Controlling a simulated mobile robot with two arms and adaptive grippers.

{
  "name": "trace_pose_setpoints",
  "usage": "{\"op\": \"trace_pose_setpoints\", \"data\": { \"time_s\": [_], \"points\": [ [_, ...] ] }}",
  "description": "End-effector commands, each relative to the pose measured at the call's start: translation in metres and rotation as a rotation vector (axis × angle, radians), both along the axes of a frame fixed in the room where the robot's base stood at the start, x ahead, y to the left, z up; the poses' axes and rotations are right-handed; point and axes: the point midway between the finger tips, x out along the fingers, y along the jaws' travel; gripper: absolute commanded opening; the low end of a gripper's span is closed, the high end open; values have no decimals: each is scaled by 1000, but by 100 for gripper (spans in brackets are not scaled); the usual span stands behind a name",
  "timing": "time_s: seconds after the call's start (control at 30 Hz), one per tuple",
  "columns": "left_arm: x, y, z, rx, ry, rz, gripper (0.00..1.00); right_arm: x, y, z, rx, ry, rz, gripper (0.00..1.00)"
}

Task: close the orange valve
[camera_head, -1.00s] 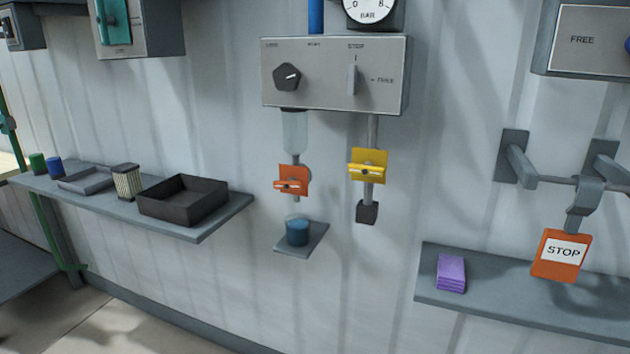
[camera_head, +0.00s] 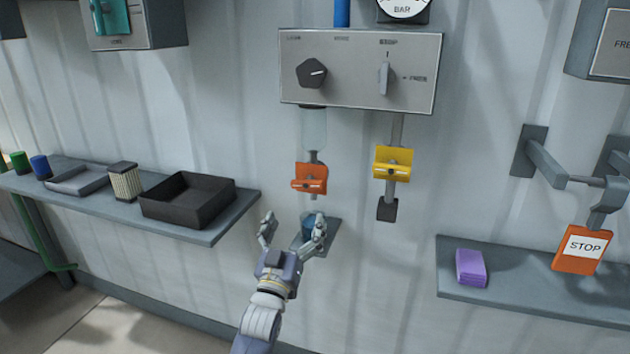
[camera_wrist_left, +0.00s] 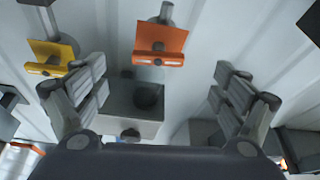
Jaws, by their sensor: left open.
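The orange valve (camera_head: 311,178) hangs on the wall under a clear cylinder (camera_head: 313,128), its handle lying crosswise. In the left wrist view the orange valve (camera_wrist_left: 160,44) is ahead, between and beyond the fingers. My left gripper (camera_head: 292,226) is open and empty, below the valve and apart from it. It partly covers the blue cup (camera_head: 309,224) on a small shelf. The left gripper's spread fingers also show in the left wrist view (camera_wrist_left: 160,90). My right gripper is not in view.
A yellow valve (camera_head: 392,163) is close on the right, below the grey control panel (camera_head: 360,70). A left shelf (camera_head: 212,233) holds a black tray (camera_head: 187,200). A right shelf (camera_head: 520,282) holds a purple block (camera_head: 471,267). An orange STOP sign (camera_head: 582,249) hangs above it.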

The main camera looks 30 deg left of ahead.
Motion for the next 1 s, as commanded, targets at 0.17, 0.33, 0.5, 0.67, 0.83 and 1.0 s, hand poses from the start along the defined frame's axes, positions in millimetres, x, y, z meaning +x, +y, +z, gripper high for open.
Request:
{"op": "trace_pose_setpoints", "data": {
  "time_s": [0.17,0.33,0.5,0.67,0.83,1.0],
  "points": [
    [5,5,18,3,-28,6,91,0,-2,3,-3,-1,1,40],
    [30,13,30,4,-27,5,91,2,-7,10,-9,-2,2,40],
    [59,21,42,4,-26,5,91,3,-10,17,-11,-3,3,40],
    [79,27,49,3,-24,6,91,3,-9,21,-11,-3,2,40],
    [90,31,52,3,-23,6,91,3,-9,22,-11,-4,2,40],
    [93,32,53,3,-23,6,91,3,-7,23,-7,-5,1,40]
  ]
}}
